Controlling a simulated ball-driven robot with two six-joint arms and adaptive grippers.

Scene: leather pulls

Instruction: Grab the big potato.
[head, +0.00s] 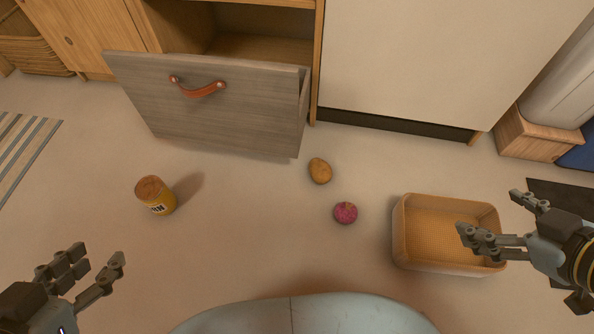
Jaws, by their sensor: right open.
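A brown potato (320,171) lies on the floor in the head view, just right of the open drawer's front corner. It is the only potato that I can make out. My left gripper (98,256) is open and empty at the lower left, well away from the potato. My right gripper (489,216) is open at the right, its fingers over the tan basket (402,233) and its right side. It holds nothing that I can see and is apart from the potato.
A purple-red round vegetable (345,213) lies just below the potato. A yellow jar with a brown lid (156,195) stands at the left. A grey drawer with a leather pull (215,110) juts out behind. A wooden box (535,138) stands at the right.

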